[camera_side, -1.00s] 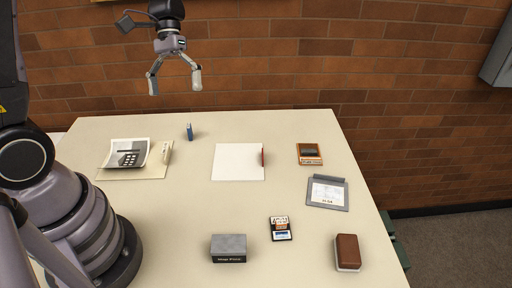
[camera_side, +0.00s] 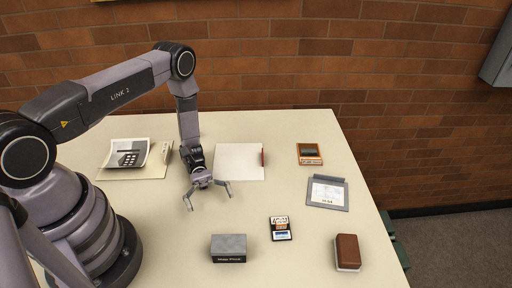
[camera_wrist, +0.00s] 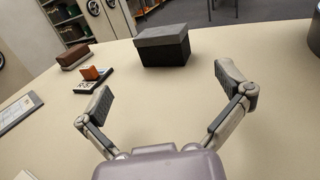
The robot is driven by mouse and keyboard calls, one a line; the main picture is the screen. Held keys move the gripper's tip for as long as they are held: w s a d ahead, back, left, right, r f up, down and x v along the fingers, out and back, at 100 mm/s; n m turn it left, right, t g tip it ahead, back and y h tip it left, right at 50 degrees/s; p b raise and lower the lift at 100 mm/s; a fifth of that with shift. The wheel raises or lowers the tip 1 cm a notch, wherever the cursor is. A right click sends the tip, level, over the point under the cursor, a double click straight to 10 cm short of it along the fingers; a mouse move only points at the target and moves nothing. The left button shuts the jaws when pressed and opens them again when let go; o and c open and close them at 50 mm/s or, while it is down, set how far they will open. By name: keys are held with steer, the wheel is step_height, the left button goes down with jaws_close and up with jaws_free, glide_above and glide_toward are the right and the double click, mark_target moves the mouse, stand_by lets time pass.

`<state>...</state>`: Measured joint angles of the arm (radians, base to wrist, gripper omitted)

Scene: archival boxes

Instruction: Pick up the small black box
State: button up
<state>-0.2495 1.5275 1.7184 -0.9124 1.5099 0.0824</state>
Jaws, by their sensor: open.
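The small black box (camera_side: 229,249) with a grey lid stands closed near the front of the table, with a label on its front side. It also shows in the wrist view (camera_wrist: 163,50), upright beyond my fingers and a little left of the midline between them. My gripper (camera_side: 209,197) is open and empty, low over the table behind the box and slightly to its left in the side view. Its two fingers are spread wide in the wrist view (camera_wrist: 170,95). The gripper and the box are apart.
A brown-and-white block (camera_side: 347,252) and a grey clipboard (camera_side: 327,193) are farther right. A white sheet (camera_side: 239,162) lies behind my gripper. The table between my gripper and the box is clear.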

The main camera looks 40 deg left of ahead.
mark_target(224, 235)
steer(key=x, duration=1.2)
steer(key=shift+s+d, duration=0.1)
steer(key=shift+d, duration=0.15)
steer(key=c, duration=0.8)
steer(key=shift+r, duration=0.1)
